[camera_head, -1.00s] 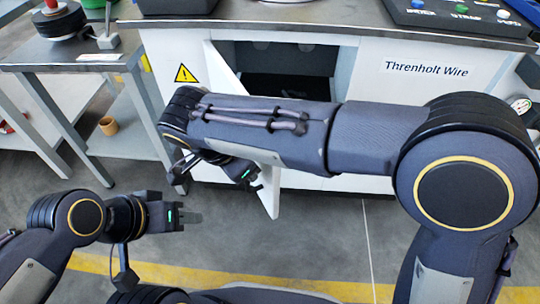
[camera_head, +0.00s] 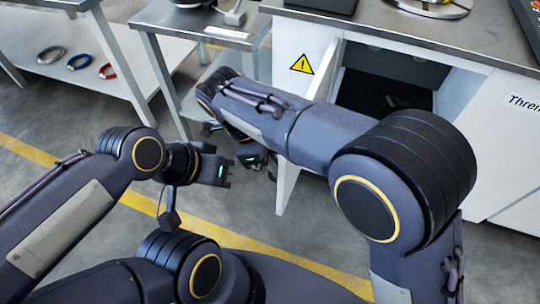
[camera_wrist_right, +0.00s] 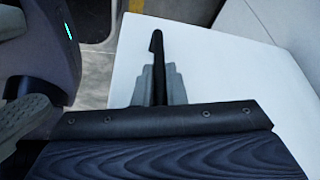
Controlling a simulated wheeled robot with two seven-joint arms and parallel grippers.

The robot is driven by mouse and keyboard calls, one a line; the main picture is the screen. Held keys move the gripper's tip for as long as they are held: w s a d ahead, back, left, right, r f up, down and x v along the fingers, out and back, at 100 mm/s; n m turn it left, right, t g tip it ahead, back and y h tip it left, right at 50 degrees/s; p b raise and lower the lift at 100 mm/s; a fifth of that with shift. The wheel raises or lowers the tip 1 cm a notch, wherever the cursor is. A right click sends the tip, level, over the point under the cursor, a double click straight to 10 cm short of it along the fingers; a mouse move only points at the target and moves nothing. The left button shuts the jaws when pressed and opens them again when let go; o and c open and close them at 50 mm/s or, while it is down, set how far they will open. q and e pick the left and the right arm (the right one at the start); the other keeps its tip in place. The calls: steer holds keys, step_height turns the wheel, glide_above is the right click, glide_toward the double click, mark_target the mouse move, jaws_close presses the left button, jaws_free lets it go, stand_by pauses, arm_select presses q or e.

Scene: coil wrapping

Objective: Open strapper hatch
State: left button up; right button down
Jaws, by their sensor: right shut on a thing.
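The strapper hatch (camera_head: 289,188) is a white door hinged at the left of the dark opening (camera_head: 384,90) in the white cabinet. It stands swung outward, and its white panel (camera_wrist_right: 225,75) fills much of the right wrist view. My right gripper (camera_head: 268,168) is at the hatch, partly hidden by my right arm in the head view. In the right wrist view its grey fingers (camera_wrist_right: 157,85) are shut on the slim black handle (camera_wrist_right: 156,45). My left gripper (camera_head: 228,170) is just left of the right one, apart from the hatch; its finger gap is unclear.
A yellow warning triangle (camera_head: 302,64) marks the cabinet front left of the opening. A metal side table (camera_head: 170,28) stands left of the cabinet. Coloured rings (camera_head: 78,62) lie on a shelf at the far left. The floor (camera_head: 60,115) at left is clear.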

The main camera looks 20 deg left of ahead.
steer(key=shift+a, duration=0.1)
steer(key=c, duration=1.5)
jaws_free()
steer(key=p+v, duration=0.2)
steer(key=v, duration=0.5)
steer(key=shift+r+p, duration=0.35)
steer(key=shift+a, duration=0.1)
